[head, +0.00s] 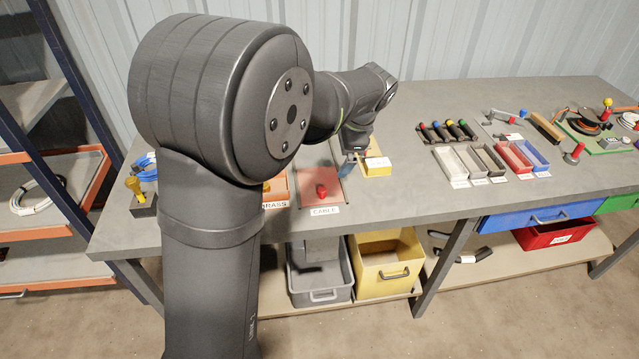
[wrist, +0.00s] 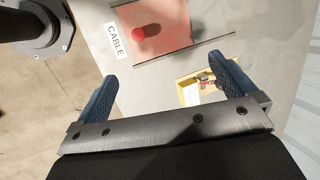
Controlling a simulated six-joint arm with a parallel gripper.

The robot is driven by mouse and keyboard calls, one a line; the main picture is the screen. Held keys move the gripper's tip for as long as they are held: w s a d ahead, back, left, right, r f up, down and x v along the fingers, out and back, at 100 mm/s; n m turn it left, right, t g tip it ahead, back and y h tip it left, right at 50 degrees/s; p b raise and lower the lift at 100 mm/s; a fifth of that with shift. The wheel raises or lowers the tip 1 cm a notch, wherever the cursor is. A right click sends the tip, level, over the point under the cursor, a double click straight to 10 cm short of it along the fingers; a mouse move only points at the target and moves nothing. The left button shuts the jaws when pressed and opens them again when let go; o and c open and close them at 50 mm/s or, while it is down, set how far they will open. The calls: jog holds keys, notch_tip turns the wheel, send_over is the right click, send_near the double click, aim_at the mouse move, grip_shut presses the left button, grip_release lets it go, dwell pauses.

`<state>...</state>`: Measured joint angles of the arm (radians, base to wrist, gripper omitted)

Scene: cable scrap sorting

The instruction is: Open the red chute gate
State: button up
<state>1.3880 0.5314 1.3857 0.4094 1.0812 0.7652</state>
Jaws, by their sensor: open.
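The red chute gate (head: 309,194) is a flat red plate set in the bench top, with a red knob (head: 321,190) on it and a white CABLE label (head: 325,211) at its front edge. It also shows in the wrist view as a red plate (wrist: 172,22) with its round knob (wrist: 138,34) at the upper middle. The plate lies between two dark rails and covers its place in the bench. My gripper (wrist: 166,82) is open and empty, above the bench and apart from the knob. In the head view, my gripper's blue finger (head: 347,165) shows just behind the plate.
A yellow tray (head: 377,166) stands right of the gate, close to my gripper. An orange-framed chute labelled BRASS (head: 276,190) is at its left. Grey (head: 320,285) and yellow (head: 388,268) bins stand below. Small trays and tools lie further right on the bench.

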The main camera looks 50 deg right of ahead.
jog(key=shift+s+r, duration=0.15)
jog(key=shift+r, duration=0.2)
